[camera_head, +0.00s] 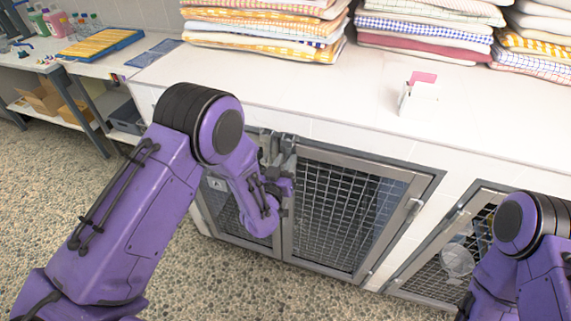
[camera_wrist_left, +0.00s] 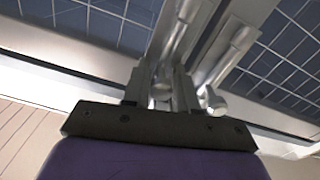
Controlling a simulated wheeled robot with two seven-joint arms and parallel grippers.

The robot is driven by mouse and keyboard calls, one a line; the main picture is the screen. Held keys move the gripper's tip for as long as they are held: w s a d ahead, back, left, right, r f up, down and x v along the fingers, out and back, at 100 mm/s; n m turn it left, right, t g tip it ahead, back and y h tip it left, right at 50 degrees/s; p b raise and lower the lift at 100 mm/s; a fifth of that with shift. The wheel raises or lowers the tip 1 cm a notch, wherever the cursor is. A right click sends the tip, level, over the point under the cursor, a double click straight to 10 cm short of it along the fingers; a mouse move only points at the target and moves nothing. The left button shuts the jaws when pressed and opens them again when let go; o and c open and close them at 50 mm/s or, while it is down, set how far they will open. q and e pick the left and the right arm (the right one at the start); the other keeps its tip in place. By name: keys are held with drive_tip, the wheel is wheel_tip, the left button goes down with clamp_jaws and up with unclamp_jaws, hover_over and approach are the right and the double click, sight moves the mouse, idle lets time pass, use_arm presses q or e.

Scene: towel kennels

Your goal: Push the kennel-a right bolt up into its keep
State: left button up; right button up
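The kennel-a right bolt (camera_head: 289,146) is a grey metal rod at the top of the meeting edges of the double mesh doors. A second, similar bolt (camera_head: 267,147) stands beside it on the left. My left gripper (camera_head: 281,173) is at the bolts, partly hidden by my arm. In the left wrist view, its two dark fingers (camera_wrist_left: 162,90) sit on either side of the end of one bolt (camera_wrist_left: 178,38) and look closed on it. The other bolt (camera_wrist_left: 232,58) lies outside the fingers, close by. The keep is not clearly visible.
A white counter (camera_head: 290,92) runs above the kennels and carries folded towel stacks (camera_head: 262,30) and a small white holder (camera_head: 419,95). Another mesh kennel (camera_head: 440,262) is at the right. Side shelves with bottles stand far left. Speckled floor in front is clear.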

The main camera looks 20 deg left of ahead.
use_arm(q)
drive_tip(key=shift+o, duration=1)
drive_tip(key=shift+s+f, duration=0.1)
drive_tip(key=shift+s, duration=0.25)
drive_tip(key=s+b, duration=0.2)
drive_tip(key=s, duration=0.8)
drive_tip(key=shift+a, duration=0.15)
